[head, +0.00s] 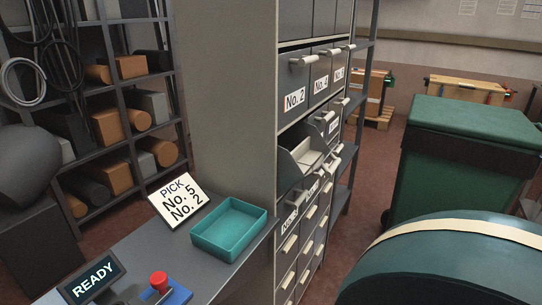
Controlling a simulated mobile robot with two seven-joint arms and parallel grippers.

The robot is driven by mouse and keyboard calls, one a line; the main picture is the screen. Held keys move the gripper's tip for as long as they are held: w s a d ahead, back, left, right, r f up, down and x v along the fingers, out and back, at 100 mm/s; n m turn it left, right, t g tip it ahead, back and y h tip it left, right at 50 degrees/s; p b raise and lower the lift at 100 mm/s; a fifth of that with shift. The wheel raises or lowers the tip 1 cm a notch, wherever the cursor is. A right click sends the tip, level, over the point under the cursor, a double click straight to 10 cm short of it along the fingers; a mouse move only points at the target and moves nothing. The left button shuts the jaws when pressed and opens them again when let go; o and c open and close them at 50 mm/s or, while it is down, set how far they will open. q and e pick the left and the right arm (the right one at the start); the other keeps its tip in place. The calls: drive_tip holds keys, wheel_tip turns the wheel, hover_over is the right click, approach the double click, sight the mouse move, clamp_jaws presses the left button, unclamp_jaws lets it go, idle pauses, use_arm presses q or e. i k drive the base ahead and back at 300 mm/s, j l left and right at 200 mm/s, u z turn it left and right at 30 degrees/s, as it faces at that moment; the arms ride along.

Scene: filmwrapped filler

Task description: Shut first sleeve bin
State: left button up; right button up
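A grey cabinet (232,100) with several rows of labelled bins stands in the middle of the head view. One bin (287,171) in a middle row is pulled out and tilted forward, with pale contents or lining showing inside. Its own label cannot be read from here. The row above holds shut bins labelled No. 2 (294,100) and No. 4 (321,85), with pale handles. A sign (178,200) reads PICK No. 5, No. 2. Neither of my grippers is in view.
A grey bench with an empty-looking teal tray (229,229), a READY display (93,277) and a red button (159,281) stands in front left. A large green bin (465,150) and a banded green rounded object (450,265) occupy the right. Stocked shelving (110,110) stands left.

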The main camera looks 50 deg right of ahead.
sight(296, 164)
drive_tip(key=z, duration=1.8)
